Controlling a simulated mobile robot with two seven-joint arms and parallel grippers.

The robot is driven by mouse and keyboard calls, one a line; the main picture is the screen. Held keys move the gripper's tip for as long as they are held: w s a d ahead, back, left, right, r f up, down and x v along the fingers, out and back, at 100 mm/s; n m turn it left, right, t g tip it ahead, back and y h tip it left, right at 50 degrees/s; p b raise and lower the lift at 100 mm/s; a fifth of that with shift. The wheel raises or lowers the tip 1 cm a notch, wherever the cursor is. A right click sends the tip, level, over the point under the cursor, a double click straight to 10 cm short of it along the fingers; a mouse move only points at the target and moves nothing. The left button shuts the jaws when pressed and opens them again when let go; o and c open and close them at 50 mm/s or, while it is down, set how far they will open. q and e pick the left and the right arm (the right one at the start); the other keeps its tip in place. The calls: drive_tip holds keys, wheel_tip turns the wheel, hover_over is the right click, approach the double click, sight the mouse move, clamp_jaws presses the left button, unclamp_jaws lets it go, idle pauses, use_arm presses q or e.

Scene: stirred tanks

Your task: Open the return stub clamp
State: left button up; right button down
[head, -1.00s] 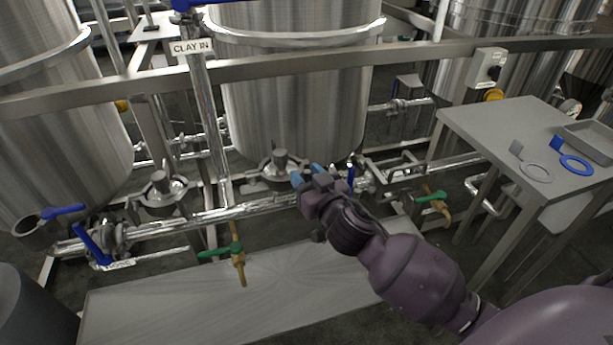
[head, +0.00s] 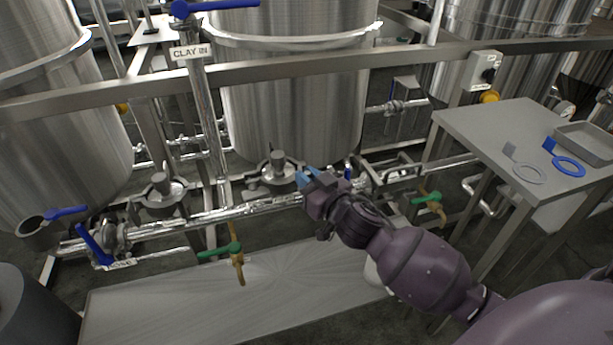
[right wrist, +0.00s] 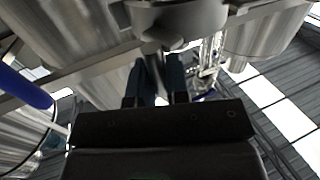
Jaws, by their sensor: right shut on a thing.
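The stub clamp (head: 277,168) is a round steel fitting with an upright knob, low at the front of the middle tank. It also shows at the top of the right wrist view (right wrist: 178,18). My right gripper (head: 308,177) is at the right side of this clamp, its blue fingertips shut on a small part there. In the right wrist view the dark fingers (right wrist: 160,68) reach up to just below the clamp. The held part is mostly hidden between the fingers, so its exact shape cannot be told. My left gripper is not in view.
A similar steel fitting (head: 160,194) stands to the left. A horizontal pipe (head: 215,213) runs in front of the tanks, with green-handled valves (head: 234,250) below it.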

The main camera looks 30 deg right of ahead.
drive_tip(key=n+y, duration=0.1)
drive_tip(key=d+n+y+p, duration=0.1)
drive_tip(key=y, duration=0.1)
drive_tip(key=d+n+g+y, duration=0.1)
drive_tip(key=shift+s+y+p, duration=0.25)
drive_tip(key=shift+y+p, duration=0.05)
drive_tip(key=shift+y, duration=0.1)
drive_tip(key=shift+d, duration=0.1)
drive_tip(key=c, duration=1.2)
unclamp_jaws()
drive_tip(key=shift+o, duration=0.4)
drive_tip(key=shift+s, duration=0.1)
